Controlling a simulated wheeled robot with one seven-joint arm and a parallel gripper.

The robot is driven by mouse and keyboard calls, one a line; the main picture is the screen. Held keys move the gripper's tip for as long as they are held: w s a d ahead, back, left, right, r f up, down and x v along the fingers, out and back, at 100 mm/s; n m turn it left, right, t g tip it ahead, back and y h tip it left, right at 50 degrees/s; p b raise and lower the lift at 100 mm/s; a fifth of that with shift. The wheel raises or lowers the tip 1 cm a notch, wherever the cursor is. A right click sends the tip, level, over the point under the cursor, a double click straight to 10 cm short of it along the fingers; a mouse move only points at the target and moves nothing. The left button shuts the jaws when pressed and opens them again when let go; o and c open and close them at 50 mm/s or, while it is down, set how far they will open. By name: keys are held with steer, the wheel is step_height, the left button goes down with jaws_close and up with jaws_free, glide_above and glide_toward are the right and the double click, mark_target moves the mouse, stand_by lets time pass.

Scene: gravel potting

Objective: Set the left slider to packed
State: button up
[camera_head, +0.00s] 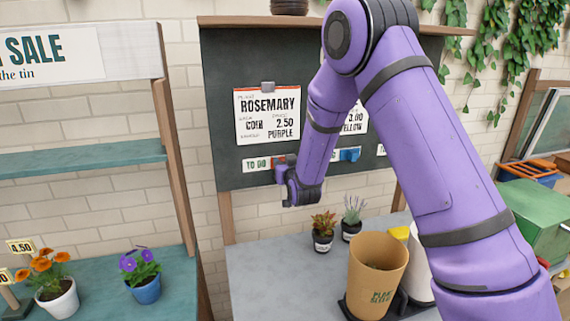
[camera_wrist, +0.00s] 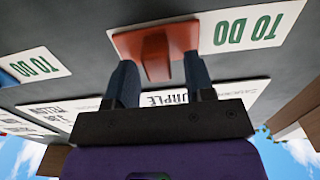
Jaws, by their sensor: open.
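The left slider is a red knob on a red plate (camera_wrist: 155,50), mounted on a white strip with "TO DO" (camera_wrist: 248,30) showing beside it. In the head view a sliver of the red slider (camera_head: 279,160) shows just right of "TO DO" (camera_head: 256,164). My gripper (camera_wrist: 158,80) is open, with one finger on each side of the red knob and small gaps visible between. It also shows in the head view (camera_head: 282,176), against the board under the Rosemary card. The word "packed" is not visible; my arm hides the strip's right part in the head view.
A blue slider (camera_head: 349,155) sits farther right on the dark board (camera_head: 225,100). A Rosemary card (camera_head: 267,115) hangs above the red slider. Below, the grey bench (camera_head: 265,275) holds two small plants and a tan bin (camera_head: 377,270). Teal shelves (camera_head: 90,158) stand at left.

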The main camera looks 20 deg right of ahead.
mark_target(255, 161)
steer(key=shift+w, duration=0.15)
jaws_close()
steer(key=a, duration=0.9)
jaws_free()
steer(key=shift+a, duration=0.1)
